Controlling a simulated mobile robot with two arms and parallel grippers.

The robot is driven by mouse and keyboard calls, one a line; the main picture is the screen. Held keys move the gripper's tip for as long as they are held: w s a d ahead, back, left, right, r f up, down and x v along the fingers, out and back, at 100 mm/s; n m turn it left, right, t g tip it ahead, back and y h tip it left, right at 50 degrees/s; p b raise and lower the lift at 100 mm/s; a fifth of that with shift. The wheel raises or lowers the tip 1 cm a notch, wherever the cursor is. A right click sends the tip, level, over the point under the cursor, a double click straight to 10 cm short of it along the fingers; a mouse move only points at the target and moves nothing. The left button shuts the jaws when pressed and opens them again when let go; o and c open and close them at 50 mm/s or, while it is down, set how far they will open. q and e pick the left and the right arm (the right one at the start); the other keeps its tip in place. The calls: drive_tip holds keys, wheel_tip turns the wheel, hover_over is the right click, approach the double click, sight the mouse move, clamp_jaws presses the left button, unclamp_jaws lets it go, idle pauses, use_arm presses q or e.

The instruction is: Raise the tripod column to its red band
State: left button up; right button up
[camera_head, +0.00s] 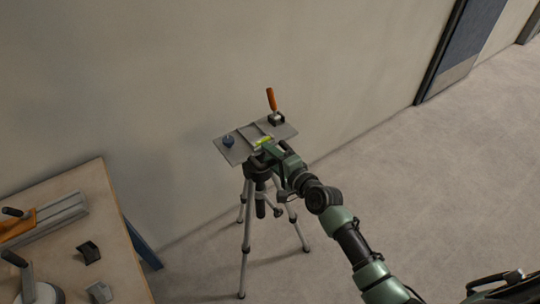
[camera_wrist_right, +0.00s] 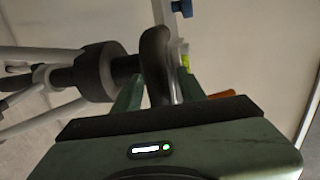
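The tripod (camera_head: 247,235) stands on spread silver legs against the wall, with a dark column part (camera_head: 260,205) hanging between them. A tilted grey plate (camera_head: 232,150) sits on its dark head (camera_head: 257,168). My right gripper (camera_head: 268,156) is at the head, just under the plate's near edge. In the right wrist view its green fingers (camera_wrist_right: 158,90) stand apart on either side of a rounded dark part (camera_wrist_right: 154,50); whether they press on it is unclear. A dark cylindrical collar (camera_wrist_right: 98,72) and pale legs show left of it. I see no red band. My left gripper is out of view.
On the plate are an orange-handled tool (camera_head: 271,99), a blue knob (camera_head: 228,141) and a yellow-green level (camera_head: 263,141). A wooden table (camera_head: 105,225) with tools is at the left. The floor to the right is clear up to a blue door (camera_head: 462,45).

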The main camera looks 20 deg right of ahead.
clamp_jaws()
drive_tip(key=shift+s+f, duration=0.1)
drive_tip(key=shift+f, duration=0.05)
